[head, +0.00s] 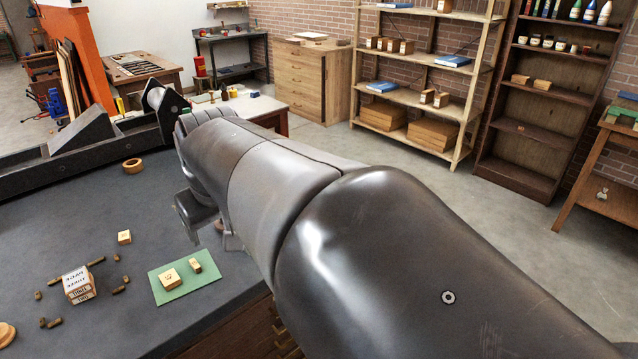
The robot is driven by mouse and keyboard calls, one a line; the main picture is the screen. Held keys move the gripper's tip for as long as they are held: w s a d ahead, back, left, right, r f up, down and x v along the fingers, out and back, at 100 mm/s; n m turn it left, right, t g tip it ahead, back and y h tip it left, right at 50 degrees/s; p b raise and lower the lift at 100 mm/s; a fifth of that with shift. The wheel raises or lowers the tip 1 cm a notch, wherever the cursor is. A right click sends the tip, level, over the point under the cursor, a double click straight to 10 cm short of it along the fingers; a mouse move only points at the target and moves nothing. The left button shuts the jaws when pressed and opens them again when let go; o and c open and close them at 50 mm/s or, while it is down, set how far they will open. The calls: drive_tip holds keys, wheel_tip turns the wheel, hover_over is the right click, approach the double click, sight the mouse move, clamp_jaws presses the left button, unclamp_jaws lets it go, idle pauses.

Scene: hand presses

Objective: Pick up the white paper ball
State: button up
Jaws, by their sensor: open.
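I cannot make out a white paper ball for certain; my arm covers a large part of the workbench and may hide it. A small whitish lump (601,194) sits on the lower board of the wooden bench at the far right, too small to identify. My gripper (212,238) hangs over the dark grey workbench top (60,220) near its right edge, beyond the green mat. Its fingers are apart. Part of the gripper is hidden by my arm, and I cannot tell what lies directly under it.
A green mat (203,287) carries two small wooden blocks. A printed white box (78,285), a wooden block (124,237) and several small brown cylinders lie to the left. A wooden ring (132,166) lies farther back, near a dark machine rail (20,167). The workbench middle is mostly clear.

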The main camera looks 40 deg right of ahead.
drive_tip(key=w+d+f+g, duration=0.1)
drive_tip(key=w+d, duration=0.7)
drive_tip(key=d, duration=0.4)
drive_tip(key=w+d+f, duration=0.1)
drive_tip(key=w+d, duration=0.8)
drive_tip(key=d, duration=0.2)
drive_tip(key=d+f+m, duration=0.1)
drive_tip(key=d+f, duration=0.5)
drive_tip(key=d, duration=0.7)
drive_tip(key=d+f+m, duration=0.1)
drive_tip(key=d+f, duration=0.5)
drive_tip(key=d, duration=0.7)
drive_tip(key=x, duration=0.6)
drive_tip(key=s+a+x, duration=0.1)
drive_tip(key=x, duration=0.3)
drive_tip(key=shift+a+f, duration=0.1)
drive_tip(key=shift+f, duration=0.15)
drive_tip(key=c, duration=1.1)
